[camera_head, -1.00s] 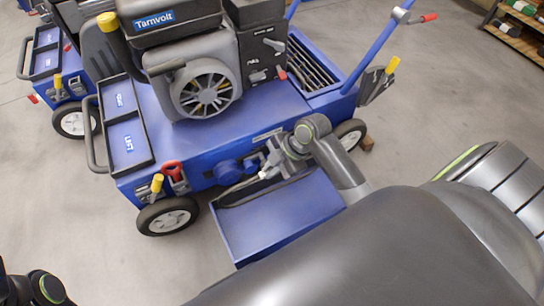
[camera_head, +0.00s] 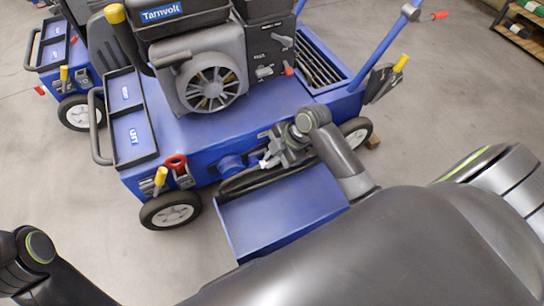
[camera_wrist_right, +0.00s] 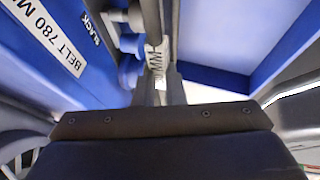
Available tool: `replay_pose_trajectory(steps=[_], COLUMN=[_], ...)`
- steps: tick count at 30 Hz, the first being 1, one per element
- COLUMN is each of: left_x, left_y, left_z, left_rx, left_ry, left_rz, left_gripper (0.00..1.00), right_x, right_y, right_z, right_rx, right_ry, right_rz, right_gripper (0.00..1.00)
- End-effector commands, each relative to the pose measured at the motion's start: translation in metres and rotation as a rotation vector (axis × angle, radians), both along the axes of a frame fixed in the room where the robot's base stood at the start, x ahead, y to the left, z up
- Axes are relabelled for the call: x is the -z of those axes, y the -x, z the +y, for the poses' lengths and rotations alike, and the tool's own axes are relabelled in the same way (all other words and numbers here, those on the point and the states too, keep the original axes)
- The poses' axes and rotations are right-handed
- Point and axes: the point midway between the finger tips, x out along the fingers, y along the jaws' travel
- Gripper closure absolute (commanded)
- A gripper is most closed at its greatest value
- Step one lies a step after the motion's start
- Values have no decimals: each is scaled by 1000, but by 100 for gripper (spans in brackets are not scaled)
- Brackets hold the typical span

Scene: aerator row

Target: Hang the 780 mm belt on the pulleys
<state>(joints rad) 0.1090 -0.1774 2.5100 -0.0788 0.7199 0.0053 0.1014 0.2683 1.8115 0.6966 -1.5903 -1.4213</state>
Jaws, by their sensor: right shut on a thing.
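My right gripper (camera_head: 273,158) is at the near side of the blue machine, just above an opened blue panel. It is shut on what looks like the dark belt (camera_wrist_right: 152,22), a narrow strand running up from between the fingers in the right wrist view. In the head view a dark band (camera_head: 240,184) curves below the gripper along the panel's inner edge. Blue round pulley-like parts (camera_head: 231,166) sit just left of the gripper; whether the belt touches them I cannot tell. My left gripper is out of view.
The opened blue panel (camera_head: 285,212) juts out below the gripper. A label (camera_wrist_right: 52,38) reading "BELT 780 M…" is left in the wrist view. The engine (camera_head: 207,85) stands above; a red-handled part (camera_head: 176,162) and front wheel (camera_head: 170,211) are left.

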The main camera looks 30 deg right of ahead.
Motion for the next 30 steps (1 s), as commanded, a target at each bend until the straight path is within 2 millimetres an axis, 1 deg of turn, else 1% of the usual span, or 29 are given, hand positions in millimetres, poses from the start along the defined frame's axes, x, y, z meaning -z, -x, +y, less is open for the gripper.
replay_pose_trajectory(steps=[8, 18, 30], left_x=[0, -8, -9], left_y=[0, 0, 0], left_z=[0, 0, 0], left_rx=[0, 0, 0], left_ry=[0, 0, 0], left_rz=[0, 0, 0], left_gripper=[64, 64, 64], right_x=[0, 0, 0], right_y=[0, 0, 0], right_z=[0, 0, 0], right_rx=[0, 2, 2], right_ry=[0, -1, 0], right_rz=[0, 2, 1], right_gripper=[100, 100, 100])
